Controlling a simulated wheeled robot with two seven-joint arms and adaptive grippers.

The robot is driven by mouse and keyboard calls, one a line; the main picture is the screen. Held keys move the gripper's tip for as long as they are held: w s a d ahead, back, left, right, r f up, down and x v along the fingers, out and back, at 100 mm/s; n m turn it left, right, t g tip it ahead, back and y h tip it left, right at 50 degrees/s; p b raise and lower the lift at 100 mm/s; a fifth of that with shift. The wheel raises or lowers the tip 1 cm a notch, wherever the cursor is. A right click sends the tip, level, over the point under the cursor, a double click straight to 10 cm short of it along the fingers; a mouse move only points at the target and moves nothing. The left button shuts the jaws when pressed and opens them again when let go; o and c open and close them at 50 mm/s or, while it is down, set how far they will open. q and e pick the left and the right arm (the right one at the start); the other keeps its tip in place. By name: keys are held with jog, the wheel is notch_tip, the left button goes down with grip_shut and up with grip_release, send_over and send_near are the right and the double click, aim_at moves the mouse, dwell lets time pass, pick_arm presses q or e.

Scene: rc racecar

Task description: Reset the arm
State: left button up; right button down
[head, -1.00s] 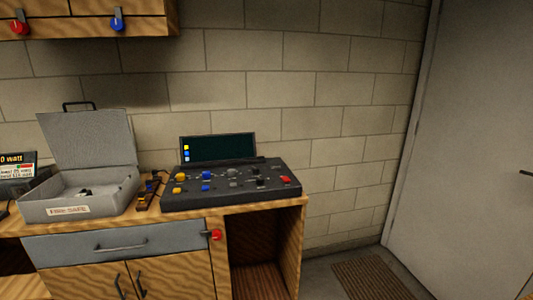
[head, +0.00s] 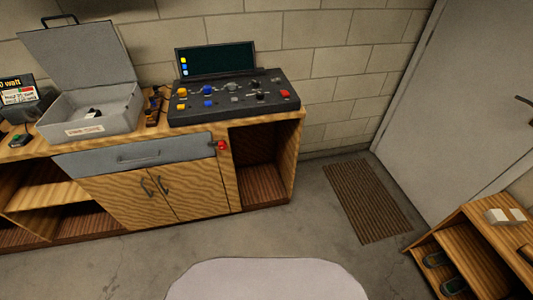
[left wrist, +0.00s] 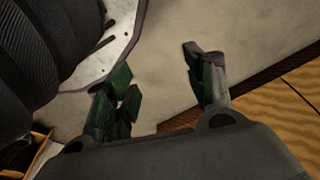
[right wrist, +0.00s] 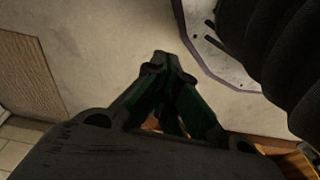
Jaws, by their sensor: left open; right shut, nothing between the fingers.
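My left gripper (left wrist: 165,85) shows in the left wrist view with its two fingers spread apart and nothing between them. It hangs over the bare floor, with a wooden surface to the right in that view. My right gripper (right wrist: 168,62) shows in the right wrist view with its fingertips together and nothing held. It is also over the floor. Neither gripper nor arm shows in the head view.
A wooden workbench (head: 200,190) carries an open grey fire-safe box (head: 95,115) and a control panel (head: 230,97). A brown mat (head: 365,200) lies before the grey door (head: 445,110). A wooden shelf (head: 480,245) stands at lower right. The floor between is clear.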

pick_arm(q)
jog(key=s+a+r+p, duration=0.1)
jog(key=s+a+p, duration=0.1)
jog(key=s+p, duration=0.5)
jog(key=s+a+r+g+p, duration=0.1)
jog(key=s+a+p, duration=0.2)
jog(key=s+p, duration=0.5)
jog(key=shift+s+a+r+y, duration=0.15)
jog(key=shift+s+a+y, duration=0.2)
jog(key=shift+s, duration=0.7)
pick_arm(e)
jog(key=s+d+r, duration=0.1)
jog(key=s+d, duration=0.1)
jog(key=s, duration=0.6)
jog(key=s+d+r+g, duration=0.1)
jog(key=s+d, duration=0.2)
jog(key=s, duration=0.6)
jog(key=shift+d+r+h, duration=0.15)
jog(key=shift+d+h, duration=0.15)
jog(key=shift+d, duration=0.05)
